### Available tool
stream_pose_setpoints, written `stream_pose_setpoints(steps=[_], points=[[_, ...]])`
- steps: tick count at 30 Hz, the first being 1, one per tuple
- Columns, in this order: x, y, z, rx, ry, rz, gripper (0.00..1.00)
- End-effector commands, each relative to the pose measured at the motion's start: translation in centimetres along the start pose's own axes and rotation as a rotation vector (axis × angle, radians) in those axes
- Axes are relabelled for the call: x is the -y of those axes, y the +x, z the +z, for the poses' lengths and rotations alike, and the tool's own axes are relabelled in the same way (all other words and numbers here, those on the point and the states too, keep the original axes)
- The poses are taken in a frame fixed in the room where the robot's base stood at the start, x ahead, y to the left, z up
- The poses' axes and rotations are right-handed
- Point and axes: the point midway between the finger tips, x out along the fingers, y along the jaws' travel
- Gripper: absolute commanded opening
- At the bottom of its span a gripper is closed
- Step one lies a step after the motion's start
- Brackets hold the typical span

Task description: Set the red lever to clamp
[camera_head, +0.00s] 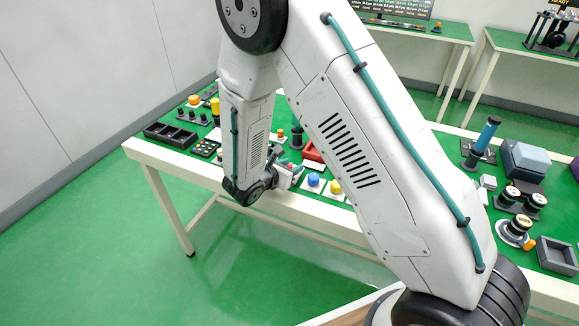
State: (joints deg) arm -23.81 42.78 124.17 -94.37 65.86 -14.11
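My gripper (287,176) is at the front edge of the green-topped bench (215,171), left of the blue and yellow buttons. It is small in the picture and partly behind my wrist, so I cannot tell whether it is open or shut. A small reddish spot shows at the gripper, but I cannot tell whether it is the red lever. A red block (314,151) stands just behind and right of the gripper, partly hidden by my arm. No lever or clamp marking can be made out.
A blue button (313,180) and a yellow button (334,187) sit right of the gripper. A black tray (170,134) lies at the bench's left end. A teal-topped cylinder (487,133), a grey-blue box (530,158) and a grey open bin (557,254) stand at right.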

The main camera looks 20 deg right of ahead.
Motion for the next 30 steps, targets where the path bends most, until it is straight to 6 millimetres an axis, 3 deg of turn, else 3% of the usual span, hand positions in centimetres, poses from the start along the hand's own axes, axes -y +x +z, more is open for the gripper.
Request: stream_pose_setpoints(steps=[5,9,30], points=[[-0.01,-0.01,0.01,0.0,0.0,0.0,0.34],[-0.02,-0.04,0.01,0.0,0.0,0.0,0.0],[0.4,0.23,0.12,0.0,-0.056,0.135,0.0]])
